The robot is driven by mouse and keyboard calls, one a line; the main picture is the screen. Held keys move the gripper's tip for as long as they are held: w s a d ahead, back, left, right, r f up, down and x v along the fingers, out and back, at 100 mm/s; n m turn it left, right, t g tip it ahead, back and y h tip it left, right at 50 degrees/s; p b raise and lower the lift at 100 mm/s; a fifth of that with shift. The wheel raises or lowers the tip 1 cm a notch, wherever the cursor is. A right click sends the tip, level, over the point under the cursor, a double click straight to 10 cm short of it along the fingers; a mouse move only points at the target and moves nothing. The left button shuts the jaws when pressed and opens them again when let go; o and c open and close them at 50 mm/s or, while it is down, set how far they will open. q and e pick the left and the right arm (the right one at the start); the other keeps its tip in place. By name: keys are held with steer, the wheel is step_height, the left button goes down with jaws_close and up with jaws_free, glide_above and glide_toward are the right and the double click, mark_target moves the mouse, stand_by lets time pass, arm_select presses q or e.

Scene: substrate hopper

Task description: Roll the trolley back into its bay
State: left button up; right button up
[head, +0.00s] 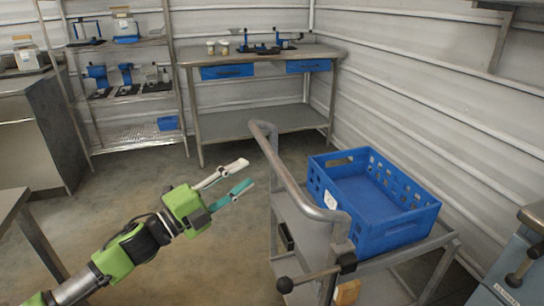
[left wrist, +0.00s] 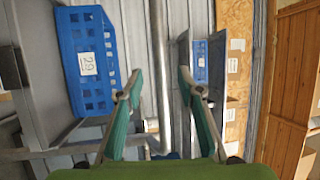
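The trolley has a grey tubular push handle (head: 292,172) and a grey deck (head: 383,290), and stands right of centre in the head view. A blue crate (head: 372,200) sits on it. My left gripper (head: 246,173) is open and empty, just left of the handle in the head view. In the left wrist view, the handle bar (left wrist: 160,45) runs upright in line with the gap between the open fingers; I see no contact. The crate (left wrist: 87,62) shows at upper left there. My right gripper is out of view. I cannot make out a marked bay.
A workbench (head: 260,55) with blue drawers stands at the back wall. A wire shelf rack (head: 125,98) is at back left. A grey-blue unit (head: 500,290) with a black knob is at the right edge. Bare floor (head: 215,245) lies left of the trolley.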

mark_target(272, 156)
arm_select(q)
steer(key=x, duration=1)
steer(key=shift+w+d, duration=0.15)
steer(key=shift+w, duration=0.05)
jaws_close()
